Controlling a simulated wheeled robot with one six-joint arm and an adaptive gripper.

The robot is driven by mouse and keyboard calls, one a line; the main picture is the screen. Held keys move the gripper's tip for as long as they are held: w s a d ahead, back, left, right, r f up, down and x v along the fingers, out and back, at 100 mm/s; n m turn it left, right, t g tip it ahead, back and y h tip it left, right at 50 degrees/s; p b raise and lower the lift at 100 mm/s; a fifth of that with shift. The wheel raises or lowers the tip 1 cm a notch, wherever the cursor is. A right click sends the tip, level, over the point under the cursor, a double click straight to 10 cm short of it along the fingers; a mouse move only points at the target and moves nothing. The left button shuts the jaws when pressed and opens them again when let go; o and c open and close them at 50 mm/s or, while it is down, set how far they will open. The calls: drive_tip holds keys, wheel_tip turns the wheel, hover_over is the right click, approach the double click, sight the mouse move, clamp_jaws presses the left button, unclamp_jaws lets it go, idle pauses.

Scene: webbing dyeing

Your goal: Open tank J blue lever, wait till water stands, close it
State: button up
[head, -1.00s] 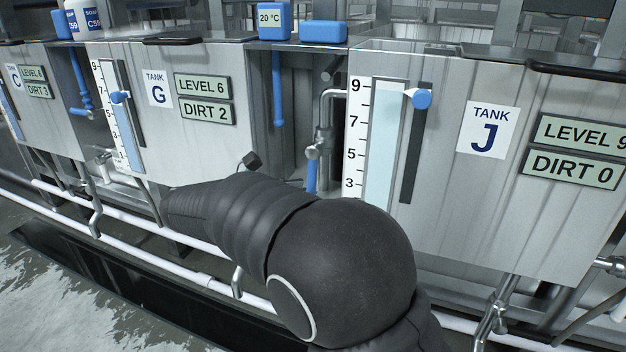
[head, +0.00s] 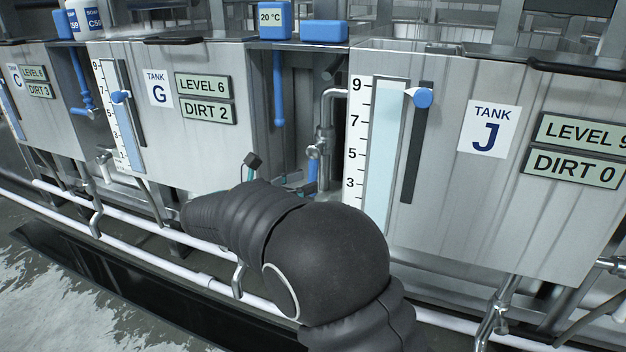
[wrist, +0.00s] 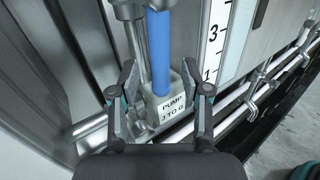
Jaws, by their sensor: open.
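Tank J (head: 560,200) is at the right of the head view, with its "TANK J" sign (head: 488,130) and displays reading LEVEL 9 (cut off at the edge) and DIRT 0. Its gauge (head: 385,150) is pale blue almost to the top, with a blue pointer (head: 423,98) near 9. A blue upright bar (wrist: 160,45) stands above a white block labelled "PUMP J TO G" (wrist: 172,105) in the wrist view. I cannot tell whether this bar is the lever. My gripper (wrist: 159,75) is open, its fingers on either side of the bar. In the head view my arm mostly hides the gripper.
Tank G (head: 215,140) stands to the left, showing LEVEL 6 and DIRT 2. Metal pipes (head: 325,110) fill the gap between the tanks. White pipes (head: 130,245) run low along the front. The wet floor (head: 60,310) at lower left is open.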

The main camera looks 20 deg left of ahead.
sight(312, 179)
drive_tip(key=shift+x, duration=1.65)
clamp_jaws()
